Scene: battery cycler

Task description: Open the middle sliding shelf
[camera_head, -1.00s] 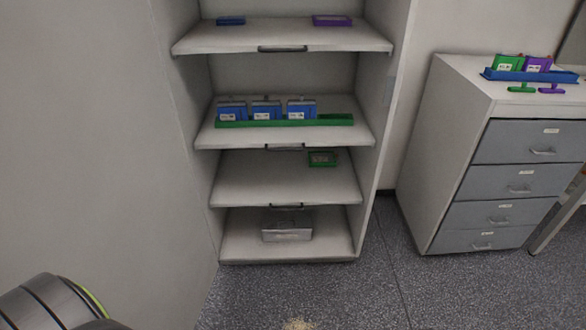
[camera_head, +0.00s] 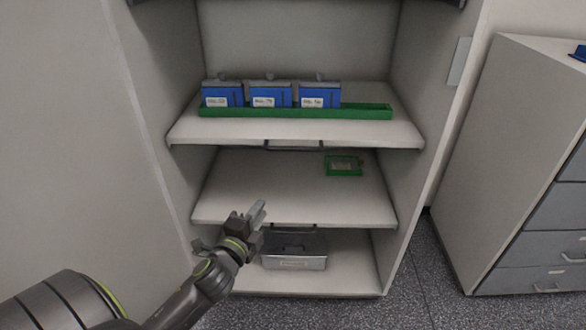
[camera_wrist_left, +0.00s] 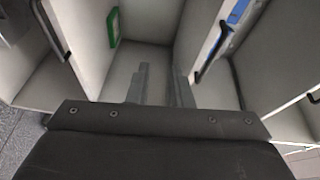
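The middle sliding shelf (camera_head: 400,132) carries three blue battery units in a green tray, and a dark bar handle (camera_head: 293,148) runs along its front edge. The shelf looks pushed in. My left gripper (camera_head: 258,214) is in front of the shelf below, lower and to the left of the middle shelf's handle, touching neither. In the left wrist view my two grey fingers (camera_wrist_left: 160,85) stand apart with nothing between them. That view is turned sideways; one dark handle (camera_wrist_left: 211,52) is right of the fingers and another (camera_wrist_left: 48,28) is left. My right gripper is out of view.
The shelf below (camera_head: 245,185) holds a small green item (camera_head: 343,166) and has its own handle (camera_head: 288,225). A grey metal box (camera_head: 295,251) sits on the bottom shelf. Cabinet side walls flank the shelves. A drawer unit (camera_head: 500,170) stands at the right.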

